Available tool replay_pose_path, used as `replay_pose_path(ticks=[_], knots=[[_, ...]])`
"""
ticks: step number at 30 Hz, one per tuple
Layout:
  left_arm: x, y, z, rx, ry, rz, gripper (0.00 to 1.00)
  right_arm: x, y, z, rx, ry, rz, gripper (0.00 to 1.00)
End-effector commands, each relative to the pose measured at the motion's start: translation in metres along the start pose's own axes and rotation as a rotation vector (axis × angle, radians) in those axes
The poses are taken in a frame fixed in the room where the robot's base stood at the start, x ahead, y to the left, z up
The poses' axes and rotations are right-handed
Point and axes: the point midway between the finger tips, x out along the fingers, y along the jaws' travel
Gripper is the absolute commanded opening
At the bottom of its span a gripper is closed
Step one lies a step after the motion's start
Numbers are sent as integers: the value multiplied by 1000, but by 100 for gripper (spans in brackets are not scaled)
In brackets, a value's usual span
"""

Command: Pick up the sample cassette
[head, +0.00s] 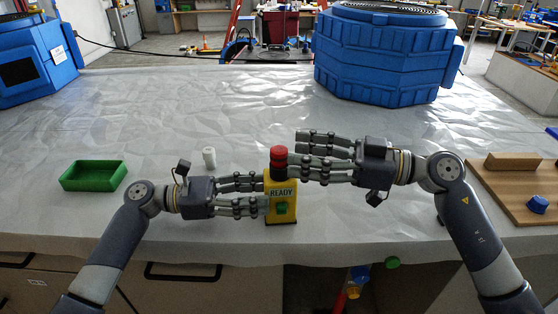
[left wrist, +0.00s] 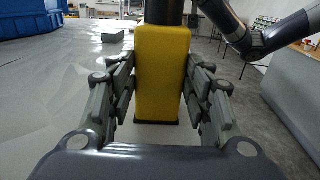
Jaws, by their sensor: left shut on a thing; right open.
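A yellow box (head: 281,187) marked READY, with a green button and a red knob (head: 278,155) on top, stands upright near the table's front edge. It also shows in the left wrist view (left wrist: 163,75), where its dark base is visible. My left gripper (head: 266,194) is shut on the yellow box, its fingers on both sides. My right gripper (head: 303,155) is open beside the red knob; I cannot tell whether it touches it. No thing is plainly labelled as a sample cassette.
A green tray (head: 94,176) lies at left, and a small white cylinder (head: 209,157) stands behind my left gripper. A wooden board (head: 505,195) with a blue cap (head: 538,204) is at right. Blue machines (head: 385,55) stand at the back. The middle of the table is clear.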

Motion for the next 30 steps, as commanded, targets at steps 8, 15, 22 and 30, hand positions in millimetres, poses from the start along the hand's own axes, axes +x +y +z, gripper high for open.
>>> replay_pose_path(ticks=[8,15,22,30], knots=[[0,0,0,0,0,0,14,26,5,6,3,4,-1,51],[0,0,0,0,0,0,14,52,6,8,-1,1,0,51],[0,0,0,0,0,0,14,54,7,8,0,0,1,51],[0,0,0,0,0,0,14,54,7,8,0,0,1,10]])
